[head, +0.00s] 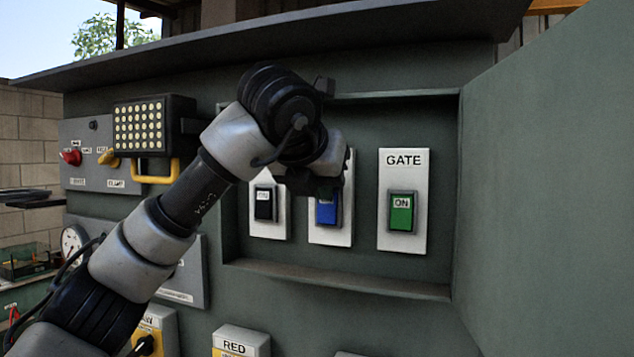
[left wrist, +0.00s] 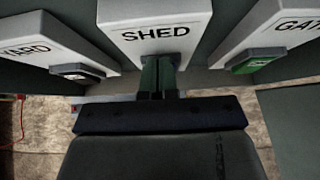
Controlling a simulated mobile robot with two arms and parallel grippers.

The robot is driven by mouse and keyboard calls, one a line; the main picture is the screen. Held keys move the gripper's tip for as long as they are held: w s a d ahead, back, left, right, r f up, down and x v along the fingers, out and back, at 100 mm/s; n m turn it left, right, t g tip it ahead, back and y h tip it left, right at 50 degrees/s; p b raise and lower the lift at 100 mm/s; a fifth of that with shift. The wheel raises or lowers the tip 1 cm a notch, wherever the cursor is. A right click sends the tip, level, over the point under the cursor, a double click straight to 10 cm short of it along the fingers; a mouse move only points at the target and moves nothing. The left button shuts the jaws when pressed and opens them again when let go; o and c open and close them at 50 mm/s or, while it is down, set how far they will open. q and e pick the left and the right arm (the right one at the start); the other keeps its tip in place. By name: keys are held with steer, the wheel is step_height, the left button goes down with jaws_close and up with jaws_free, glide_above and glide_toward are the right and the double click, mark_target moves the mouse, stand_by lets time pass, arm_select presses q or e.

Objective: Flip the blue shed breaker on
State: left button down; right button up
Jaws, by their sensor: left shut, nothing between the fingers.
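The blue shed breaker (head: 327,213) is a blue rocker on a white plate, the middle of three in a recessed panel. My left gripper (head: 318,187) is shut and empty, right at the upper part of this breaker, covering its top and the plate's label. In the left wrist view the plate (left wrist: 155,17) reads SHED, and my shut fingers (left wrist: 159,76) point at its lower part, hiding the rocker. Whether they touch it I cannot tell. The breaker's setting is not readable. My right gripper is not in view.
A green rocker (head: 402,212) marked ON sits on the GATE plate to the right. A black rocker (head: 265,204) is on the left plate. The recess has a bottom ledge (head: 340,279), and a large grey-green panel (head: 550,190) stands at right. A lamp (head: 141,126) is at upper left.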

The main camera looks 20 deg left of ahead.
arm_select(q)
steer(key=shift+w+r, duration=0.1)
steer(key=shift+r, duration=0.1)
steer(key=shift+a+r+p, duration=0.15)
steer(key=shift+r+p, duration=0.45)
steer(key=shift+r, duration=0.35)
